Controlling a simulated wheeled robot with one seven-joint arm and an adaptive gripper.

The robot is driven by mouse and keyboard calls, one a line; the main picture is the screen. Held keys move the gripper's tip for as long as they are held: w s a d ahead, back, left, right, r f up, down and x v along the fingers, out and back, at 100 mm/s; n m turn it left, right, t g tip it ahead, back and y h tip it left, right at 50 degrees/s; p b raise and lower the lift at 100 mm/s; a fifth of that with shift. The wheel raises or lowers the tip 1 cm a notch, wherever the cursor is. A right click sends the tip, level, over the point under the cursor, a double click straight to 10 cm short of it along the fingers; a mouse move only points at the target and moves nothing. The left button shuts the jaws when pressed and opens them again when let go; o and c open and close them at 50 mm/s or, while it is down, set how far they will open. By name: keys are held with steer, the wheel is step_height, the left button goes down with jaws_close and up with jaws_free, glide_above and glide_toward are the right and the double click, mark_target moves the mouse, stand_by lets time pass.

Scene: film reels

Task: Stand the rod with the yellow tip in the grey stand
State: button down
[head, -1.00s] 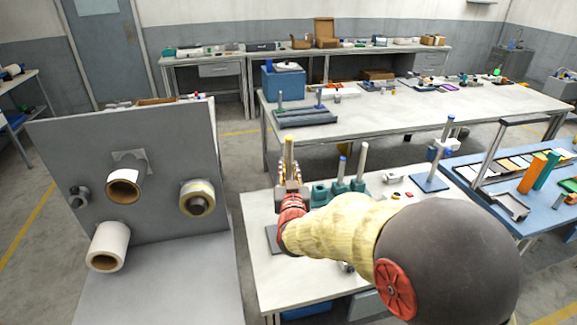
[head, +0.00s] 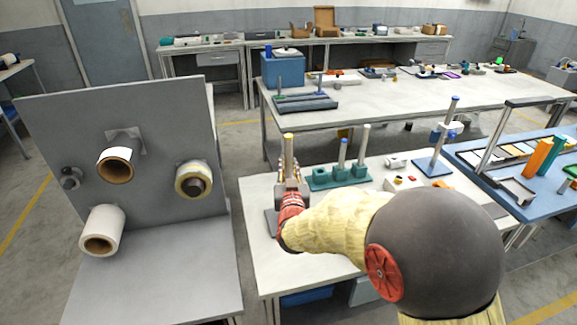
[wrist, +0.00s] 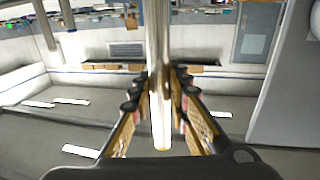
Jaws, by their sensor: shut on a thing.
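My gripper (head: 291,188) is shut on the rod with the yellow tip (head: 288,150). The rod is upright with its yellow tip upward. The wrist view shows the rod (wrist: 158,60) between both fingers (wrist: 160,92). My gripper is in front of that stand, over the near table. The rod's lower end is hidden behind my gripper in the head view.
A teal stand (head: 322,179) with two upright rods is just right of my gripper. A grey plate (head: 270,222) shows beside my wrist. A blue post on a base (head: 436,166) stands farther right. A grey panel with rolls (head: 150,110) rises at left.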

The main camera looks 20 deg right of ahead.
steer(key=shift+f+b, duration=1.75)
steer(key=shift+f, duration=0.7)
steer(key=c, duration=1.6)
jaws_free()
steer(key=shift+c, duration=0.2)
steer(key=shift+f, duration=0.1)
steer(key=shift+s, duration=0.15)
steer(key=s, duration=0.4)
steer(key=s+a, duration=0.1)
steer(key=s, duration=0.2)
steer(key=s+a, duration=0.1)
steer(key=s, duration=0.3)
steer(key=shift+s+a, duration=0.15)
steer(key=shift+s, duration=0.15)
